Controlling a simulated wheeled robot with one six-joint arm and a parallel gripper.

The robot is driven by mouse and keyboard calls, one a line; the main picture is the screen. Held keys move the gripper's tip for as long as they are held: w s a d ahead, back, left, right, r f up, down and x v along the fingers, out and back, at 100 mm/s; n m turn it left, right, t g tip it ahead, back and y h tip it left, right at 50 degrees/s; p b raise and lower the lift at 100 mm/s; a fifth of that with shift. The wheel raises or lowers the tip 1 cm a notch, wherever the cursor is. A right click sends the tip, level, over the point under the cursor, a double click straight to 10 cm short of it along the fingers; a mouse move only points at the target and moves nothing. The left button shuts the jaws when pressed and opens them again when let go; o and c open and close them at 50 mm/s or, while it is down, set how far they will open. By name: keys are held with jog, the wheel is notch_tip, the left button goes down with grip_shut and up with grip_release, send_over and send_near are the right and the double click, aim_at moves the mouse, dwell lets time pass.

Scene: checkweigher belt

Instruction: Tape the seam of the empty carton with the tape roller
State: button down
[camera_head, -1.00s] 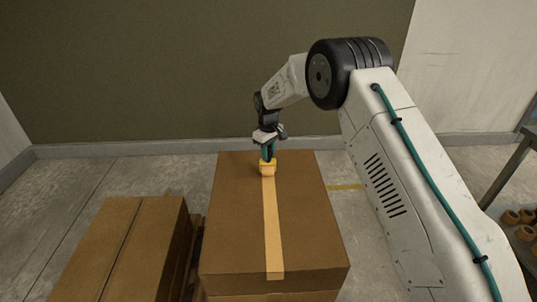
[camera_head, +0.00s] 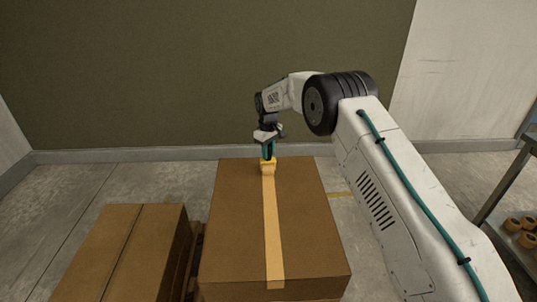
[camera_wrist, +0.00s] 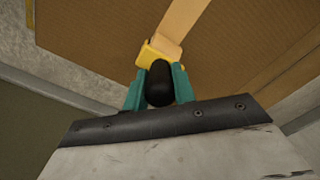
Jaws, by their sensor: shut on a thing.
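The carton (camera_head: 305,215) stands in the middle of the head view with its top shut. A pale tape strip (camera_head: 272,225) runs along its top seam from the near edge to the yellow tape roller (camera_head: 268,164) near the far edge. My gripper (camera_head: 268,150) is shut on the roller's handle from above. In the wrist view the green fingers of my gripper (camera_wrist: 159,88) hold the black handle, and the yellow roller head (camera_wrist: 160,52) meets the tape on the carton. The contact under the roller is hidden.
A second carton (camera_head: 120,250) with a dark, bare seam stands to the left, beside a pallet edge. A shelf with several tape rolls (camera_head: 520,232) is at the right edge. A wall is behind the carton, with bare floor between.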

jog(key=shift+w+d+f, duration=0.1)
jog(key=shift+w+f, duration=0.05)
jog(key=shift+w, duration=2.7)
notch_tip(320, 180, up, 7)
